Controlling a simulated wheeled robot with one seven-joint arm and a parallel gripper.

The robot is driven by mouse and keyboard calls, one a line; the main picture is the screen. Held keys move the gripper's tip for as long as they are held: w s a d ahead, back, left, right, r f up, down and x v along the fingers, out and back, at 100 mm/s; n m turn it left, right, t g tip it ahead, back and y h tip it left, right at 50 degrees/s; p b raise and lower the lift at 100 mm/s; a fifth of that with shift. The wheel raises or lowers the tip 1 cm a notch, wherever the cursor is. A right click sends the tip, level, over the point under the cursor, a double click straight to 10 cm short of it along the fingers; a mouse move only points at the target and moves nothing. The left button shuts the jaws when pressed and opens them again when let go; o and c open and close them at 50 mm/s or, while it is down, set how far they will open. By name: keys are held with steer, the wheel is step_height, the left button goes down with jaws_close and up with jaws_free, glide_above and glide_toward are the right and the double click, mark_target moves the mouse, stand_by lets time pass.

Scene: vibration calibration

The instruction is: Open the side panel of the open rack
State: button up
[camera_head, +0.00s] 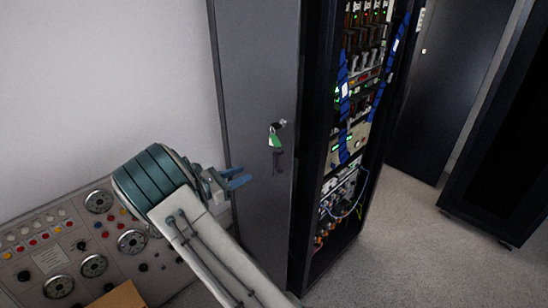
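The open rack (312,150) stands in the middle of the head view, tall and dark, with its front open on lit equipment and blue cables. Its grey side panel (255,70) faces me and looks closed. A handle (277,160) sits on the panel, with a green and silver tag or lock (275,137) just above it. My gripper (240,178) is left of the handle, pointing right toward the panel, apart from the handle in the picture. Its blue fingers look spread, with nothing visible between them.
A control console (60,250) with dials and coloured buttons is at lower left, a brown box edge (118,297) in front of it. A dark door or panel (440,90) and another dark cabinet (510,160) stand at right. Grey floor (400,245) is clear between them.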

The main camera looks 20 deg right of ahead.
mark_target(273, 160)
steer(key=w+d+p, duration=0.1)
steer(key=d, duration=0.3)
steer(key=w+d+p, duration=0.1)
steer(key=d, duration=0.4)
steer(key=w+d+p, duration=0.1)
steer(key=d, duration=0.3)
steer(key=shift+d, duration=0.25)
steer(key=shift+s, duration=0.1)
